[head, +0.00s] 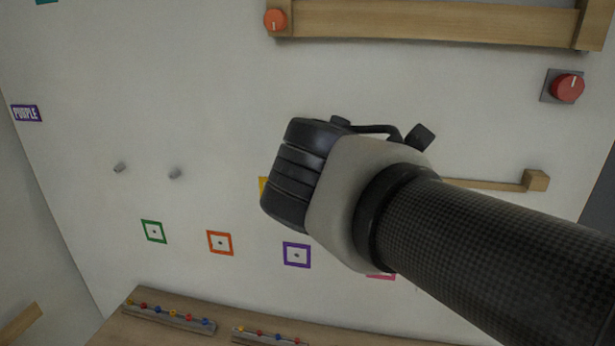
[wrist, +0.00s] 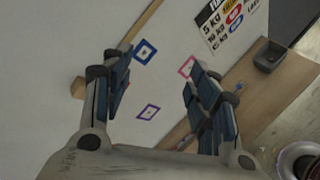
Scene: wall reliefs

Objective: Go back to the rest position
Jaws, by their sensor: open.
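My arm reaches in from the right in the head view, in front of the white wall panel (head: 210,90). Its wrist hides part of the panel, and the fingers do not show there. In the wrist view my gripper (wrist: 158,92) has its two blue-padded fingers wide apart. Nothing is between them but the panel behind, with a blue square outline (wrist: 145,51) and a purple one (wrist: 149,112). A pink square outline (wrist: 187,67) is beside the right finger.
A wooden shelf (head: 430,22) and a red knob (head: 567,88) are at the upper right. Two grey pegs (head: 119,168) stick out at left. A wooden ledge (head: 150,333) with racks of coloured beads (head: 170,316) runs below. The left part of the panel is open.

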